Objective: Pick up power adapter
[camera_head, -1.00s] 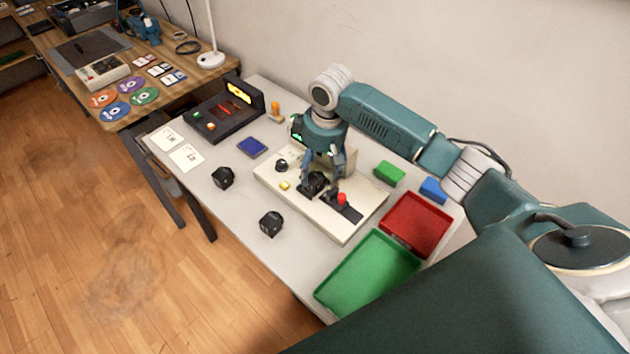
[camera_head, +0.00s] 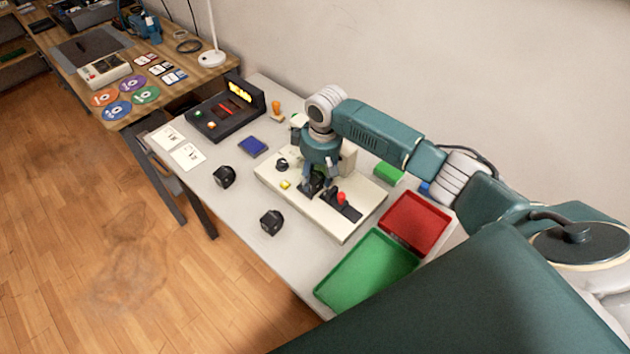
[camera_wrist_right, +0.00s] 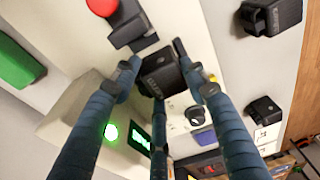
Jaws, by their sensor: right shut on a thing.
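A black power adapter (camera_wrist_right: 158,74) sits at the beige test station (camera_head: 345,222), beside the red-buttoned switch. My right gripper (camera_head: 316,186) reaches down over it from above, with its fingers closed around its sides; it also shows in the wrist view (camera_wrist_right: 155,65). The fingers hide much of this adapter in the head view. I cannot tell whether it still touches the station. Two more black adapters, one nearer the back (camera_head: 224,176) and one nearer the front edge (camera_head: 271,222), lie loose on the white table. My left gripper is not in view.
A green tray (camera_head: 338,306) and a red tray (camera_head: 388,229) stand right of the station. A green block (camera_head: 389,173) and a blue block lie behind them. A black console (camera_head: 225,124) and a blue pad (camera_head: 252,147) are farther left. The table's front left is fairly clear.

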